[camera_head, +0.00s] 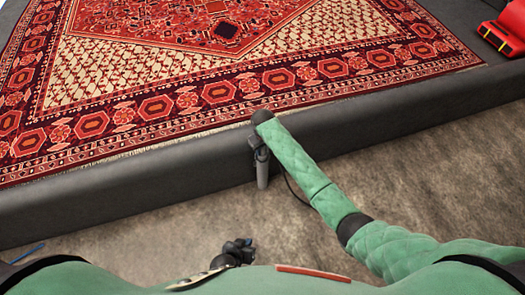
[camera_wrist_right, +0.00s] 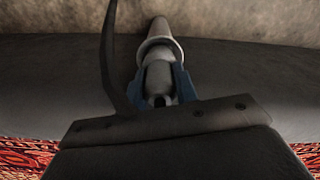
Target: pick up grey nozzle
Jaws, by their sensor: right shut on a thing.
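The grey nozzle (camera_head: 262,177) hangs roughly upright below my right gripper (camera_head: 261,153) in the head view, in front of the dark kerb. In the right wrist view the nozzle (camera_wrist_right: 157,50) sits between the blue fingers of my right gripper (camera_wrist_right: 163,88), which is shut on it. The fingers hide part of its sides. I cannot tell whether its lower end touches the floor. My left gripper (camera_head: 236,250) is low in the head view, near my body and apart from the nozzle. Its fingers are too small and dark to read.
A patterned red rug (camera_head: 200,75) lies behind the dark kerb (camera_head: 380,118), which crosses the view. A red case-like object (camera_head: 503,35) sits at the far right. A thin blue item (camera_head: 28,253) lies at lower left. The brown floor (camera_head: 440,170) at right is clear.

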